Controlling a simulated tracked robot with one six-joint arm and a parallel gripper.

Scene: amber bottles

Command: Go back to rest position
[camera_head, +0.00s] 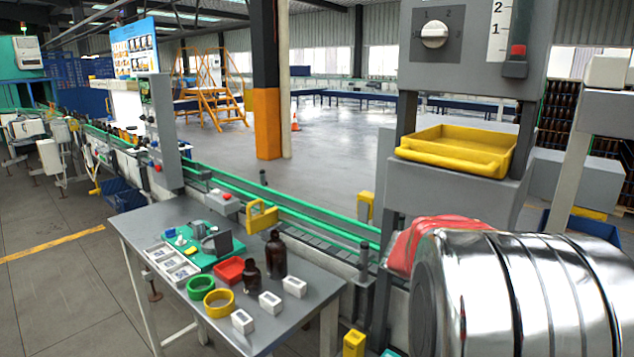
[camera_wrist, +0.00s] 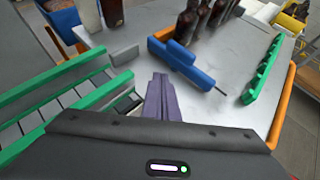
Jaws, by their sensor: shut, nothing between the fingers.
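My gripper (camera_wrist: 163,98) shows in the wrist view, its purple fingers together and nothing between them. It hangs between a green-railed conveyor on the left and a grey surface on the right. I do not make it out in the head view. Two amber bottles stand upright on the grey table (camera_head: 183,213) in the head view: a taller one (camera_head: 276,254) and a shorter one (camera_head: 250,274). In the wrist view, dark brown bottles (camera_wrist: 187,28) stand at the top, apart from the fingers, their upper ends cut off by the frame.
A blue bracket-like part (camera_wrist: 185,62) lies just beyond my fingers. The conveyor (camera_head: 280,214) runs behind the table. A red tray (camera_head: 229,270), a green ring (camera_head: 200,286), a yellow ring (camera_head: 219,303) and small white boxes (camera_head: 270,302) crowd the table. A shiny metal drum (camera_head: 510,290) fills the right.

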